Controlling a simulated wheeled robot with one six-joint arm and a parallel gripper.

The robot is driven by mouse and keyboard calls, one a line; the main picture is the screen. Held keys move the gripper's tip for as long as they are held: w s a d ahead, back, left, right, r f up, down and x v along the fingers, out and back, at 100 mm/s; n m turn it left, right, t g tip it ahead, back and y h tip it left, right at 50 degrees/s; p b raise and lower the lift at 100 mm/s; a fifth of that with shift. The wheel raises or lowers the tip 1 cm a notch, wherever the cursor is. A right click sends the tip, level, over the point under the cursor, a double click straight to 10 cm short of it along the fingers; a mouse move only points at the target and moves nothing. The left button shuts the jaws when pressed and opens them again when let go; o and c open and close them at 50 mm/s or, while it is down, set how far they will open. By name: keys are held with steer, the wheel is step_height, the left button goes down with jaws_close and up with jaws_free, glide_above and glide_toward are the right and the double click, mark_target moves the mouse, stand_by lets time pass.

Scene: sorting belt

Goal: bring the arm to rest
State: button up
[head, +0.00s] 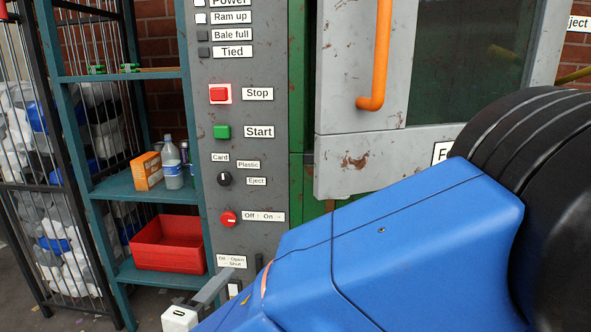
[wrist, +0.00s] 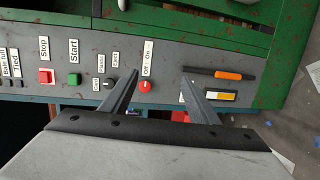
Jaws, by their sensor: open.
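My gripper (wrist: 160,80) is open and empty in the wrist view, with its two grey fingers spread apart. The fingers point toward the grey control panel (wrist: 120,60), and the red Off/On knob (wrist: 145,86) shows between them. I cannot tell how far the fingertips are from the panel. In the head view my blue arm (head: 400,240) reaches from the right across the lower front of the machine. It hides most of the gripper and the lowest part of the panel.
The panel carries a red Stop button (head: 219,94), a green Start button (head: 222,132) and a black selector (head: 224,179). An orange-and-black handle (wrist: 215,74) lies near the right finger. Left stands a teal shelf (head: 130,185) with a red bin (head: 168,244), beside a wire cage (head: 45,200).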

steer(key=w+d+f+m+g+h, duration=0.1)
steer(key=w+d+m+g+h, duration=0.2)
steer(key=d, duration=0.9)
steer(key=w+d+f+m+g+h, duration=0.1)
steer(key=w+d+m+g, duration=0.3)
steer(key=d, duration=0.9)
steer(key=s+d+f+m+g+y, duration=0.1)
steer(key=s+d+m+g+y, duration=0.3)
steer(key=s+d+m+y, duration=0.4)
steer(key=shift+s+d+f, duration=0.4)
steer(key=shift+s+d, duration=3.3)
steer(key=shift+d, duration=1.4)
